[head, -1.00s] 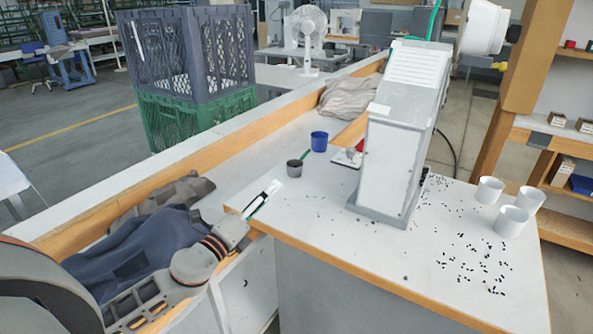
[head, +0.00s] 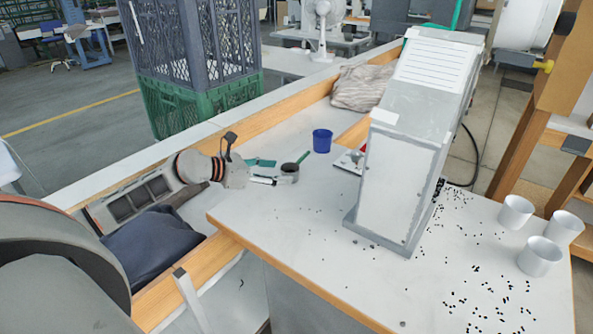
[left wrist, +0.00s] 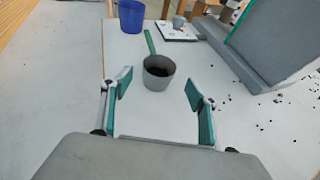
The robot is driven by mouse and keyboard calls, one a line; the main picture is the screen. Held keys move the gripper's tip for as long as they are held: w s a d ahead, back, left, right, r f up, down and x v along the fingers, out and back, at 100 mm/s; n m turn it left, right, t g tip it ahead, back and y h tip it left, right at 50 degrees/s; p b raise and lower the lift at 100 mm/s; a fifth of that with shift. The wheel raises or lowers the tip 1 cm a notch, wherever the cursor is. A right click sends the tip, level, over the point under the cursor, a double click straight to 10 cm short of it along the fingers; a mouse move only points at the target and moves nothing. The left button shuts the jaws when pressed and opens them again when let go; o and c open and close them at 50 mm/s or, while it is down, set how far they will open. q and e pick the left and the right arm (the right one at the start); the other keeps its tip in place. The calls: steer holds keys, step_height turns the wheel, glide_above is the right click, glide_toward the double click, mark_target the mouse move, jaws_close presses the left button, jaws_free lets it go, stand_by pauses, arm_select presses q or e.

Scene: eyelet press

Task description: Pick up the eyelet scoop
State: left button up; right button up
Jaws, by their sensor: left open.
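The eyelet scoop (head: 289,170), a dark grey cup with a green handle, stands on the white bench top near its left edge. In the left wrist view the scoop (left wrist: 158,76) has dark contents, and its handle points away to the upper left. My left gripper (head: 268,172) is open and low over the bench, just left of the scoop. In the left wrist view its green-padded fingers (left wrist: 157,88) are spread, with the cup just ahead of and between their tips, no contact visible. My right gripper is not in view.
A blue cup (head: 322,141) stands behind the scoop. A tall grey press housing (head: 405,165) stands to its right. Small dark eyelets are scattered near several white cups (head: 516,212) at the right. The bench front is mostly clear.

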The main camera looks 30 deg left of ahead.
mark_target(298, 166)
arm_select(q)
steer(key=shift+w+d+f, duration=0.15)
steer(key=shift+w+d, duration=0.25)
steer(key=shift+w, duration=0.05)
steer(key=shift+a+x, duration=0.15)
steer(key=shift+x, duration=1.2)
steer(key=shift+a+x, duration=0.15)
steer(key=shift+x, duration=1.25)
steer(key=shift+w+f, duration=0.1)
steer(key=c, duration=1.3)
